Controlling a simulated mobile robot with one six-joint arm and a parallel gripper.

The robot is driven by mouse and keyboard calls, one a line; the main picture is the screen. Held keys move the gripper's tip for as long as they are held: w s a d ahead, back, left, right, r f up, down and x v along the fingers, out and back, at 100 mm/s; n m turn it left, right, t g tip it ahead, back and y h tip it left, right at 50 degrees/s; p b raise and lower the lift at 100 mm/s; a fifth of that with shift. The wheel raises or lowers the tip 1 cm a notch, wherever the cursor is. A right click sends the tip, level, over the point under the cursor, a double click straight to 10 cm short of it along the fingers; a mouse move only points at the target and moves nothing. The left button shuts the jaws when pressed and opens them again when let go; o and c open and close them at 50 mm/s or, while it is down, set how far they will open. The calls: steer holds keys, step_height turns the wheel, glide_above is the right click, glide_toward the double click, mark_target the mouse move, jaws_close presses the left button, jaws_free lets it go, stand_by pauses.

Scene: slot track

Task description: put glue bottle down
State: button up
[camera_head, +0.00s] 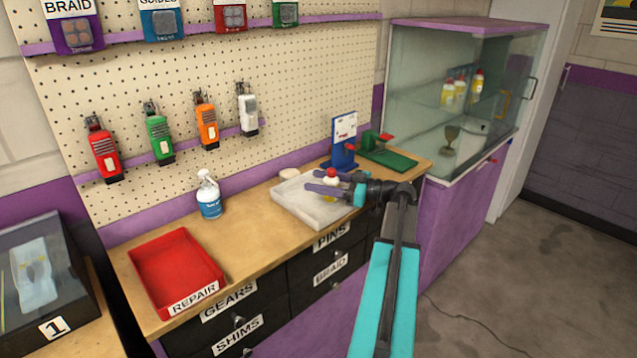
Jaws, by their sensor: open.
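The glue bottle (331,181) is small and white, with a red cap and some yellow low on its side. It looks upright at the pale shallow tray (293,207) on the wooden bench. My gripper (314,180) reaches in from the right with its purple fingers pointing left. The fingers are open, one on the far side and one on the near side of the bottle. They partly hide the bottle and its base, so I cannot tell whether it touches the fingers or rests on the tray floor.
A red REPAIR tray (178,270) and a white-and-blue spray bottle (209,196) stand left on the bench. A blue stand (343,146) and green fixture (385,154) are behind my gripper. A glass cabinet (462,95) is at right. Bare bench (247,236) lies between the trays.

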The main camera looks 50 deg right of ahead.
steer(key=shift+r, duration=0.15)
steer(key=b+v, duration=0.2)
steer(key=v, duration=0.8)
steer(key=shift+s+d, duration=0.2)
steer(key=shift+s, duration=0.05)
steer(key=shift+s+d, duration=0.3)
steer(key=shift+s, duration=0.35)
